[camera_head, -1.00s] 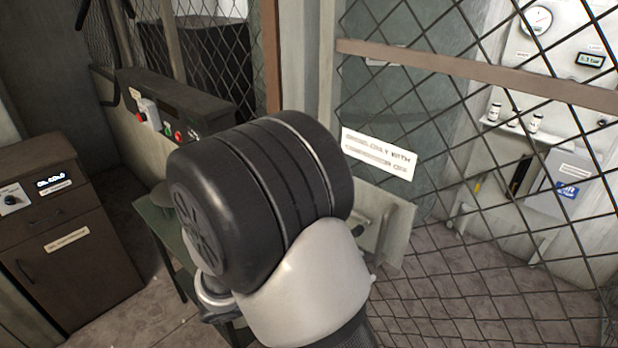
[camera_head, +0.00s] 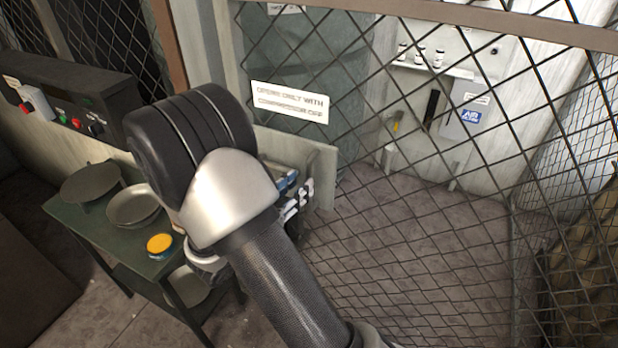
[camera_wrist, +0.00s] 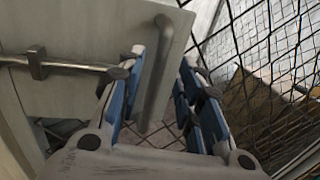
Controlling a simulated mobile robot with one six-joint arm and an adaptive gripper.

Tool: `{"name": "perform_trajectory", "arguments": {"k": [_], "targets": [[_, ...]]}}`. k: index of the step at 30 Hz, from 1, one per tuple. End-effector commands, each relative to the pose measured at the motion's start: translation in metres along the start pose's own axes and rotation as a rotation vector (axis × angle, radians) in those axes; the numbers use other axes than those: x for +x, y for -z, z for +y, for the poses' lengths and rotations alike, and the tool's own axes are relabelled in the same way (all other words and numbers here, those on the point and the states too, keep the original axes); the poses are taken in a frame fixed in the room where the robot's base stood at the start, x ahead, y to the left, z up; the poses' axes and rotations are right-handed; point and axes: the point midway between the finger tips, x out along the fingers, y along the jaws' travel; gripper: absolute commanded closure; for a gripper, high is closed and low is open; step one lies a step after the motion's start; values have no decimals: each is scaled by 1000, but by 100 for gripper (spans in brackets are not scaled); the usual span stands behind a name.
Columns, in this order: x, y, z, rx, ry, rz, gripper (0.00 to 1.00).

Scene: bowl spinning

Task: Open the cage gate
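The cage gate (camera_head: 440,130) is a dark wire mesh with a brown crossbar, and its frame stands upright in front of me. A pale plate (camera_head: 322,170) is fixed on its left side, under a white sign (camera_head: 289,102) about the compressor being off. In the wrist view a grey upright handle (camera_wrist: 158,75) stands on the pale plate, with a metal latch rod (camera_wrist: 80,65) to its left. My gripper (camera_head: 298,195) is at the plate, partly hidden behind my arm. In the wrist view its blue-padded fingers (camera_wrist: 162,95) are apart, with the handle between them, nearer the left finger.
A green table (camera_head: 110,235) at the left holds grey bowls (camera_head: 134,207) and a yellow-topped jar (camera_head: 160,244). A control box (camera_head: 75,105) with buttons is behind it. Through the mesh, a wall shelf (camera_head: 430,68) holds small bottles. The floor inside the cage looks clear.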

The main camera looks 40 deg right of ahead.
Motion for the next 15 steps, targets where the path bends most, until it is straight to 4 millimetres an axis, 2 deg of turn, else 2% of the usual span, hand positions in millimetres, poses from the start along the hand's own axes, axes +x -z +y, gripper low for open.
{"name": "perform_trajectory", "arguments": {"k": [1,6,10,15], "targets": [[11,1,-1,2,6,1,67],[38,1,0,1,3,1,67],[49,0,0,1,1,0,67],[53,0,0,0,0,1,67]]}}
